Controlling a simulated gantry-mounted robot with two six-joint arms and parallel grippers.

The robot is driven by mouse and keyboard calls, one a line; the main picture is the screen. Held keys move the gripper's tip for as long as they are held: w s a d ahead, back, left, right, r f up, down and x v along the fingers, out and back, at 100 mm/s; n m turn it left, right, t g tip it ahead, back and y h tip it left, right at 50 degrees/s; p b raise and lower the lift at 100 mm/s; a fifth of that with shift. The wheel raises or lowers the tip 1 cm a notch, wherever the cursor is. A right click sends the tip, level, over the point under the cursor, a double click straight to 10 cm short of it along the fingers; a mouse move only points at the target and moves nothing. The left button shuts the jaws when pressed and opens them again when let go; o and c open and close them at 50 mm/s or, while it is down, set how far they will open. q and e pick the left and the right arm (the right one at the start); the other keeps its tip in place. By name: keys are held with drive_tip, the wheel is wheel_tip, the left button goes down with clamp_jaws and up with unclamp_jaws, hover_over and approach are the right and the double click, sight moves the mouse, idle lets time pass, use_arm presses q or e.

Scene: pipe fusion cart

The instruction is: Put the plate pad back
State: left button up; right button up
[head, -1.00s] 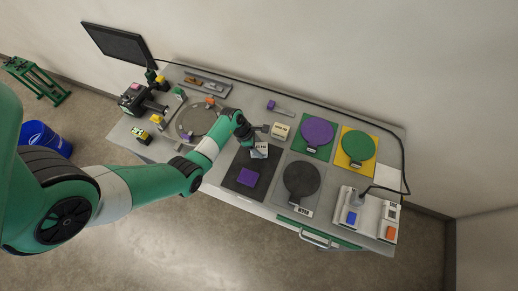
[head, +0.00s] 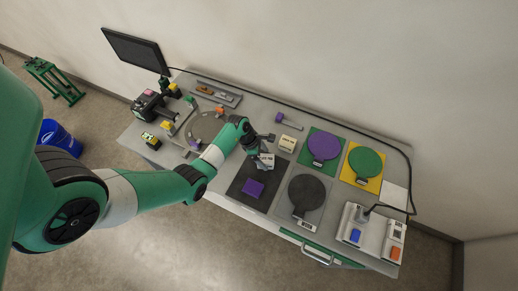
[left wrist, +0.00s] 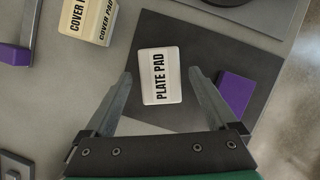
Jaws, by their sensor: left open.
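My left gripper (left wrist: 160,72) is open, one finger on each side of the pad, with gaps between fingers and pad. In the head view it (head: 262,150) reaches down over the mat's back edge. A purple block (left wrist: 236,94) sits on the same mat, beside the right finger. My right gripper is not in view.
A cream cover pad (head: 287,143) stands just behind the gripper. A grey plate with a black disc (head: 306,188) lies right of the mat. Purple (head: 323,146) and green (head: 366,161) paddles lie farther right. A ring fixture (head: 203,127) is to the left.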

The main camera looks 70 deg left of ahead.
use_arm(q)
drive_tip(key=p+v, duration=0.2)
drive_tip(key=v, duration=0.8)
